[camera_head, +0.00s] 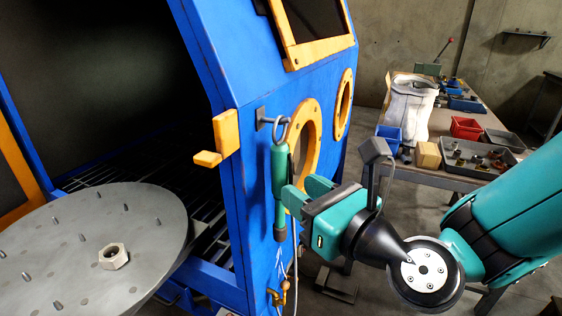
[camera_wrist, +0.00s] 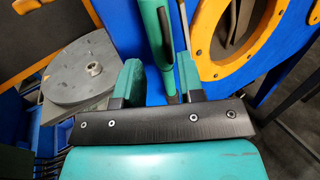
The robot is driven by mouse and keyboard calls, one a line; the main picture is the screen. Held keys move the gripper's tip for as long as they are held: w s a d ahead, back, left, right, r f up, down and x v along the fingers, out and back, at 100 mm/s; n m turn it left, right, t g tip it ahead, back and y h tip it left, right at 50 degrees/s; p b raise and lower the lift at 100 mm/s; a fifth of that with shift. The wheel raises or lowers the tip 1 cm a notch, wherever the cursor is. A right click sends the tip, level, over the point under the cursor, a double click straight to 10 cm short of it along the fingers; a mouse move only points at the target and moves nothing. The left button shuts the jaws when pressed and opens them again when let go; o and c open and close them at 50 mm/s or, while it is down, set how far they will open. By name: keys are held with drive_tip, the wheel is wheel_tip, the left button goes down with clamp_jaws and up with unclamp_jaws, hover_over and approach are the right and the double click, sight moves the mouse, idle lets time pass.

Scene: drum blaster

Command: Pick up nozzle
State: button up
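The nozzle is a green blasting tool (camera_head: 279,175) hanging upright by a ring from a hook on the side of the blue cabinet. It also shows in the wrist view (camera_wrist: 157,38), running down between my fingers. My gripper (camera_head: 302,191) is at the nozzle's middle, coming from the right. In the wrist view my gripper (camera_wrist: 158,75) is open, with a clear gap between its left finger and the nozzle. The right finger is closer to the nozzle; whether it touches is hard to tell. The nozzle's lower part is partly hidden behind my gripper's body in the wrist view.
The blue cabinet (camera_head: 240,70) has orange-rimmed ports (camera_head: 343,104) close behind my gripper. A round grey turntable (camera_head: 90,245) with pegs and a hex nut (camera_head: 114,256) stands at left. A workbench (camera_head: 440,178) with bins and a white bag (camera_head: 408,110) is at right.

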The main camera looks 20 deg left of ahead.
sight(285, 179)
drive_tip(key=shift+w+a, duration=0.15)
drive_tip(key=shift+a, duration=0.15)
drive_tip(key=p+x, duration=0.3)
drive_tip(key=x, duration=0.1)
drive_tip(key=shift+p, duration=0.35)
drive_tip(key=shift+w+a+f+p, duration=0.2)
drive_tip(key=shift+w+a+p, duration=0.25)
drive_tip(key=shift+a, duration=0.05)
drive_tip(key=c, duration=0.6)
